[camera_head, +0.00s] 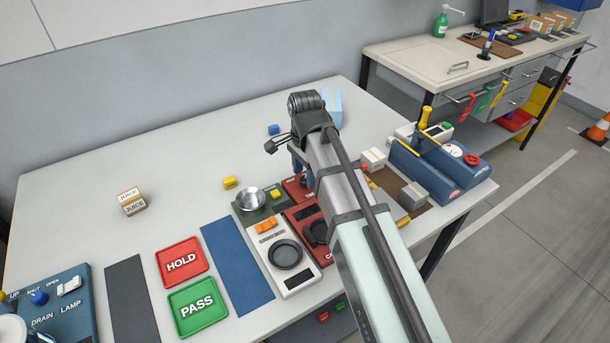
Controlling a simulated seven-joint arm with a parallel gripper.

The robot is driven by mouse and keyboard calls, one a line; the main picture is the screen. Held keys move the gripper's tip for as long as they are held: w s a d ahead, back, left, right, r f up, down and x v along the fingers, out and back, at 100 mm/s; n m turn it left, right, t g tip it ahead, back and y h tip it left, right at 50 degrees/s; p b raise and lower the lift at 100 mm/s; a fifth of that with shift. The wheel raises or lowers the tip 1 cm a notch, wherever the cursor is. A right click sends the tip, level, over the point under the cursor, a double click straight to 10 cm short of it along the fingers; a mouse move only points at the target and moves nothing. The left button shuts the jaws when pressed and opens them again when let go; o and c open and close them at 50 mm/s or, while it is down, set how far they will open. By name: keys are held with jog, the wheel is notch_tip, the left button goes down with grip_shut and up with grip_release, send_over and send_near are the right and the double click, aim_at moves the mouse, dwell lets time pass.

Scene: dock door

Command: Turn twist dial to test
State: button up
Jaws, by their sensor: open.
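No dial with a readable "test" mark shows. A blue sloped console (425,180) at the right of the table bears a red round knob (472,159), a white gauge (454,149) and yellow levers. A blue panel (70,310) at the lower left has a blue knob (39,298), a white switch and a partly cut-off white round part (10,329). I cannot tell which of these is the twist dial. My gripper (277,144) is open above the middle of the table, apart from both panels. My arm hides part of the table.
Red HOLD (163,272) and green PASS (180,318) trays lie in front. A scale (285,280), metal bowl (252,201) and red units crowd beneath my arm. Juice boxes (132,206) stand left. The table's back left is clear.

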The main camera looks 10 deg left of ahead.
aim_at(305, 178)
notch_tip(305, 178, up, 12)
jog(key=shift+r, duration=0.15)
dwell(0.4)
